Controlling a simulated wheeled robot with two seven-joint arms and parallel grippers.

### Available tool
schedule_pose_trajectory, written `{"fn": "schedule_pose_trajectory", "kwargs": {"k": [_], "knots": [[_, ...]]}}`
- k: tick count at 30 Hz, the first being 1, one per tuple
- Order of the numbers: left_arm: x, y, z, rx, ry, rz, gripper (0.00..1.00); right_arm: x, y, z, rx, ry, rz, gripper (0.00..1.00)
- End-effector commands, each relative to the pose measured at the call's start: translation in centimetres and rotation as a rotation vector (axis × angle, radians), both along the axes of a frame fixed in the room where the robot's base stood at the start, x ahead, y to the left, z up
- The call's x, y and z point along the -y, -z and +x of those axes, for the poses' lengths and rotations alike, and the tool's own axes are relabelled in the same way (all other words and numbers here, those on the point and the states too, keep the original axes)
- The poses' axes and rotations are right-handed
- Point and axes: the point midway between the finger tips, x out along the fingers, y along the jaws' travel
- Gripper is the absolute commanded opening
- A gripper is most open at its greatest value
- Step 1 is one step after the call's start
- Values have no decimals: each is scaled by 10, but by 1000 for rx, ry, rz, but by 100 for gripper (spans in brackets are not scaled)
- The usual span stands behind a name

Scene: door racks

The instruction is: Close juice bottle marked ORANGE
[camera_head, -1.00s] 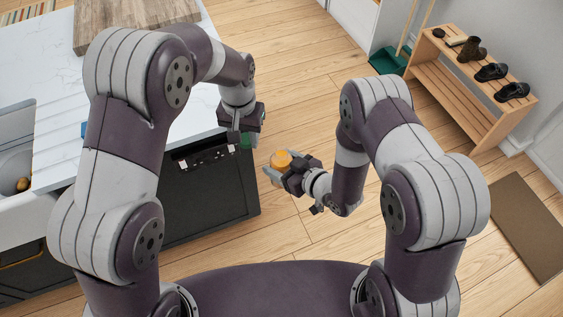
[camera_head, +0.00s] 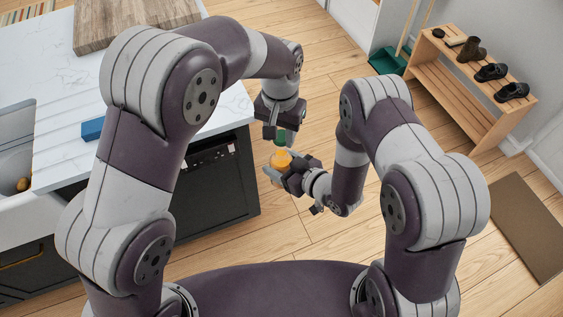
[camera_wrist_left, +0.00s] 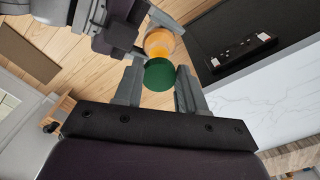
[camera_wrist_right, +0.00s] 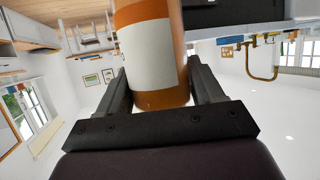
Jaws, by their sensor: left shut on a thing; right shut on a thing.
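The orange juice bottle (camera_head: 282,160) is in my right gripper (camera_head: 284,172), over the floor beside the counter. The right wrist view shows the bottle's orange body with a blank pale label (camera_wrist_right: 151,55) between the fingers (camera_wrist_right: 160,92); no ORANGE marking is readable. My left gripper (camera_head: 280,128) is shut on a green cap (camera_head: 281,138), just above the bottle top. In the left wrist view the cap (camera_wrist_left: 159,74) sits between the fingers (camera_wrist_left: 158,90), with the bottle (camera_wrist_left: 158,42) close beyond it. I cannot tell whether cap and bottle touch.
The white counter (camera_head: 60,60) with a sink (camera_head: 15,150), a blue block (camera_head: 93,128) and a wooden board (camera_head: 130,20) is at left. A dark appliance front (camera_head: 220,180) is below it. A shoe rack (camera_head: 470,95) stands at far right. Floor (camera_head: 330,235) is open between.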

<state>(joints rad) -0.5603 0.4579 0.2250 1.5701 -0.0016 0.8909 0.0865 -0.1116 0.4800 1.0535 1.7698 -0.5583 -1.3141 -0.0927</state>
Motion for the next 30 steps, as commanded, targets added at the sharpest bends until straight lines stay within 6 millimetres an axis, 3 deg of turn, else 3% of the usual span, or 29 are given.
{"fn": "schedule_pose_trajectory", "kwargs": {"k": [9,30], "knots": [[0,23,0,0,0,0,12,0,-1,0,2,0,1,12],[0,24,-1,0,0,0,12,0,-1,0,2,0,1,12]]}}
